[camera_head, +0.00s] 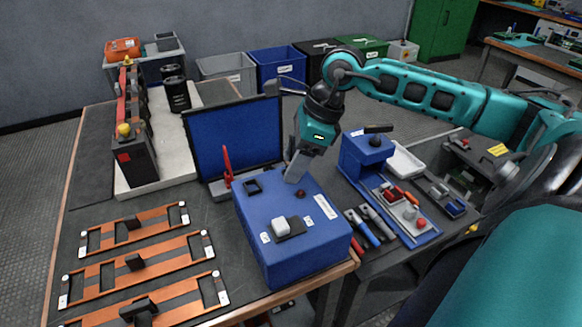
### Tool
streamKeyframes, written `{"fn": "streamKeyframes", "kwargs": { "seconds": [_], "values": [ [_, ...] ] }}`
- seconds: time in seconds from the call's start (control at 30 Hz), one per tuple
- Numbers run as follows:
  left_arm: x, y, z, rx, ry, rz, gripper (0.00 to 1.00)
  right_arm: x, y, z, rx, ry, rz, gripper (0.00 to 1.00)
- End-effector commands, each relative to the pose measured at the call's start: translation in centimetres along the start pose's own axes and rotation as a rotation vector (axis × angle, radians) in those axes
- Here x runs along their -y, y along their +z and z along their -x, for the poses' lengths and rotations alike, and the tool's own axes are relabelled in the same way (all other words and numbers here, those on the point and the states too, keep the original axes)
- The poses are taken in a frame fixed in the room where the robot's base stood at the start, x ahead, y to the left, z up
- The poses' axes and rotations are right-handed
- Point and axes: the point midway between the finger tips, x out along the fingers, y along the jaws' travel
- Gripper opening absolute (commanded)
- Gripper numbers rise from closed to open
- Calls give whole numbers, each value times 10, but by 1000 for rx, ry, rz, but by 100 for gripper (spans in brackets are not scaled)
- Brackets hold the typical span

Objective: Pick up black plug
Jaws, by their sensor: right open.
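I cannot tell for certain which thing is the black plug. A black piece (378,128) also lies at the top of the small blue stand on the right. My right gripper (292,168) points down over the far part of the blue box (300,245), with its jaws open. Whether its tips touch the box is unclear, and nothing shows between them. My left gripper is out of view.
A blue panel (235,135) stands behind the box, with a red lever (227,165) before it. A capacitor row (135,150) stands at the left. Tools, including a blue-handled one (363,228), and a blue tray (425,236) lie at the right. Bins (275,66) line the wall.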

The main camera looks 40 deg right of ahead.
Motion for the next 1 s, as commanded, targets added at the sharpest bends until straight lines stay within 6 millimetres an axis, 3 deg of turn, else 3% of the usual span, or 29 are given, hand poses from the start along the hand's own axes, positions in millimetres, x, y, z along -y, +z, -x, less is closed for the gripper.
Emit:
{"fn": "streamKeyframes", "kwargs": {
  "seconds": [0.2,0.8,1.0],
  "values": [
    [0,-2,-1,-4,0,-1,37,0,0,-1,-1,-2,0,55],
    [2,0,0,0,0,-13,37,0,0,-1,-1,0,0,0],
    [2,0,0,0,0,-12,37,0,0,0,-1,-1,0,0]
  ]
}}
